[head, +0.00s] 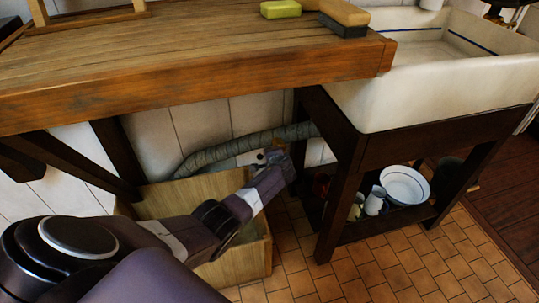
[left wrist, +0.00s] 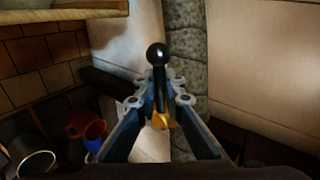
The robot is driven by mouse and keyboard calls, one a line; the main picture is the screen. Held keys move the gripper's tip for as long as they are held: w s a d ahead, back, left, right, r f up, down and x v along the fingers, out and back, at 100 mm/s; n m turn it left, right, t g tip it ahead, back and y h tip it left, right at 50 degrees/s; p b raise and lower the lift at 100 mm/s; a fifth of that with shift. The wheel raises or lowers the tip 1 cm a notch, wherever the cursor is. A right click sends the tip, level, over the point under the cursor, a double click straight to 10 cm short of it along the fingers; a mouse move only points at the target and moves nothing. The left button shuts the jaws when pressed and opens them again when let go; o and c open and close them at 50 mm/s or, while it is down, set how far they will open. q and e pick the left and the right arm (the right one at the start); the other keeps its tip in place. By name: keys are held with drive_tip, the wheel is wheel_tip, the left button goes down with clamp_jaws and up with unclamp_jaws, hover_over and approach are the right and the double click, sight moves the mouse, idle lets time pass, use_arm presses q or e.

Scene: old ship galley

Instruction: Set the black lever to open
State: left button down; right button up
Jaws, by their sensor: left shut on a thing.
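The black lever (left wrist: 158,55) shows in the left wrist view as a round black knob on a short dark shaft, standing upright in the picture. A yellow brass-coloured part (left wrist: 163,121) shows below it between the fingers. My left gripper (left wrist: 160,90) is shut on the lever's shaft, with the knob beyond the fingertips. In the head view my left gripper (head: 276,153) reaches under the wooden counter, beside the wrapped pipe, and largely hides the lever. My right gripper is in neither view.
The wrapped grey pipe (head: 226,147) runs along the tiled wall. The wooden counter (head: 180,77) overhangs my arm. A wooden box (head: 255,262) stands below it. At right, a white sink (head: 435,92) rests on a dark frame, with a white bowl (head: 404,184) on its lower shelf.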

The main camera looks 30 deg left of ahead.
use_arm(q)
drive_tip(key=shift+r, duration=0.1)
idle(0.4)
drive_tip(key=c, duration=2)
unclamp_jaws()
drive_tip(key=shift+v, duration=6.05)
drive_tip(key=shift+w+d, duration=0.15)
